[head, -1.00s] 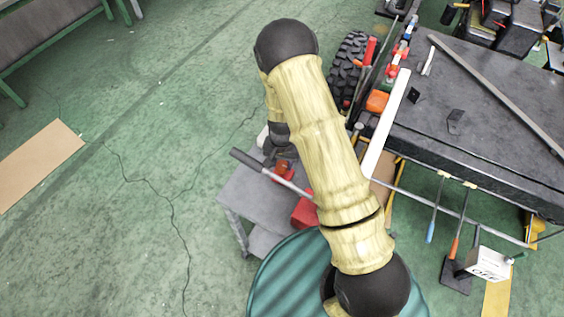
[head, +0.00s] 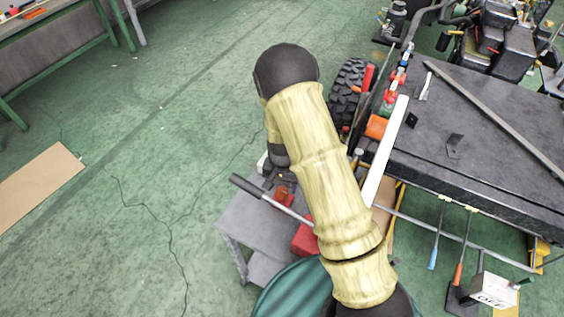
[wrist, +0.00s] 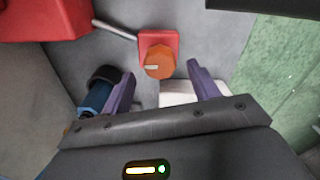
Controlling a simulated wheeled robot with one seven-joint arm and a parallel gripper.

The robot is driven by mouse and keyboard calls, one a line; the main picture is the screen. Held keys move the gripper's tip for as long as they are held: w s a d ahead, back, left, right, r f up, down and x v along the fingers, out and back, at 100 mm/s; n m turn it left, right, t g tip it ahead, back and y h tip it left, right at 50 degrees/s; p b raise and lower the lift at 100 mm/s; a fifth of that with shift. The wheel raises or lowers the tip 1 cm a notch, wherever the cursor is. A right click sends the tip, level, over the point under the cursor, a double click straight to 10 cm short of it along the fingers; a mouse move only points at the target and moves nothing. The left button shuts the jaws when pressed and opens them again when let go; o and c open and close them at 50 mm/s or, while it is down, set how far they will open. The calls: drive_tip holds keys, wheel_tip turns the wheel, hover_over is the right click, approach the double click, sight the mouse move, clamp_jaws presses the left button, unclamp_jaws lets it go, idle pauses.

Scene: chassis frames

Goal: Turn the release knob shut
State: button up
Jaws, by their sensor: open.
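The release knob (wrist: 157,64) is a round orange knob with a pale mark, on a red square block (wrist: 158,42) in the wrist view. The mark points toward the left in that view. My gripper (wrist: 160,72) has two purple fingers spread wide, with the knob lying between and just beyond their tips. Nothing is held, and I cannot tell whether either finger touches the knob. In the head view a small red block (head: 282,191) shows beside my wrist, partly hidden by my arm.
A grey cart (head: 240,218) carries the block, a red box (head: 303,238) and a metal lever with a dark grip (head: 247,186). A dark workbench (head: 480,120) stands on the right. A white object (wrist: 195,93) lies near the right finger. Green floor is open at left.

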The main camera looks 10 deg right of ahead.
sight(282, 191)
wheel_tip(282, 191, up, 15)
drive_tip(key=b, duration=0.2)
drive_tip(key=shift+r, duration=0.15)
idle(0.6)
